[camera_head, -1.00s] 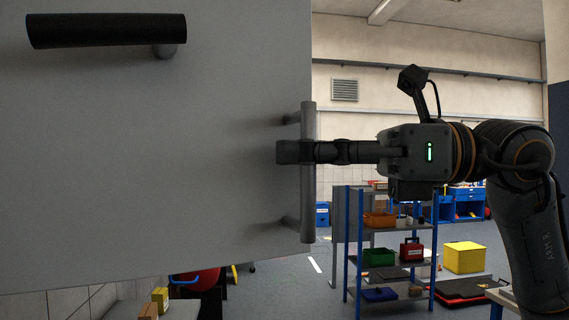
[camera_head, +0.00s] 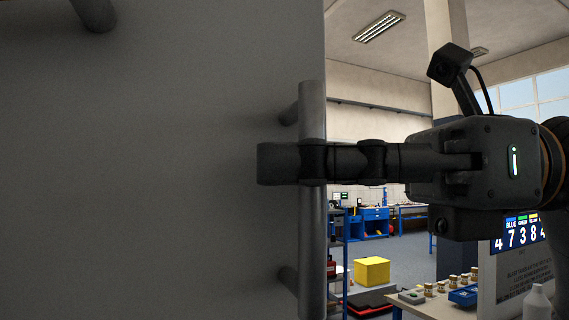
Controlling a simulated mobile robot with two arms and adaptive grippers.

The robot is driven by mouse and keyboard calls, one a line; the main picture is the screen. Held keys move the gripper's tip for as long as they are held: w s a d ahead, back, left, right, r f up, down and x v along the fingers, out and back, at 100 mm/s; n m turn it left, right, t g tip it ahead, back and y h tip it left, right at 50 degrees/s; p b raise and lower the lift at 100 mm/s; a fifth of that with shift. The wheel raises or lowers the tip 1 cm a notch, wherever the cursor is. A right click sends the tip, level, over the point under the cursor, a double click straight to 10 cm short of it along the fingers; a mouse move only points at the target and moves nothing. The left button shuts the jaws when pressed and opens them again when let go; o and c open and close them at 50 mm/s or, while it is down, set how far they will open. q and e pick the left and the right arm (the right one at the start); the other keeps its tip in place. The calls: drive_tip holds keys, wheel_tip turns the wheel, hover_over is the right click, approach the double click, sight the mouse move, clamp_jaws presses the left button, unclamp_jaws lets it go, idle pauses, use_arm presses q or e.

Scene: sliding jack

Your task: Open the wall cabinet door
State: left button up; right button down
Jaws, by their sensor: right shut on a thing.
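The grey wall cabinet door (camera_head: 130,190) fills the left half of the head view, very close. A vertical grey bar handle (camera_head: 313,235) stands off the door near its right edge on two short posts. My right gripper (camera_head: 285,163) reaches in from the right and is shut on this bar at about mid-height. Its fingers cross the bar, and the tips lie on the bar's left side, in front of the door face. Another handle's post (camera_head: 95,12) shows at the top left, cut off by the frame. My left gripper is not in view.
Behind the arm lies a workshop room. A table with small jars and a blue tray (camera_head: 464,296) stands at the lower right, by a number display (camera_head: 518,234). Blue cabinets (camera_head: 368,222) stand far back.

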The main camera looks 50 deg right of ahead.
drive_tip(key=shift+s+r, duration=0.1)
drive_tip(key=c, duration=1.7)
unclamp_jaws()
drive_tip(key=o, duration=0.3)
drive_tip(key=shift+s+d, duration=0.15)
drive_tip(key=shift+d, duration=0.05)
drive_tip(key=shift+o, duration=0.2)
drive_tip(key=shift+s+d, duration=0.15)
drive_tip(key=shift+d, duration=0.05)
drive_tip(key=shift+w+a, duration=0.25)
drive_tip(key=v, duration=1.2)
drive_tip(key=shift+s+d, duration=0.15)
drive_tip(key=shift+s, duration=0.15)
drive_tip(key=shift+w, duration=0.1)
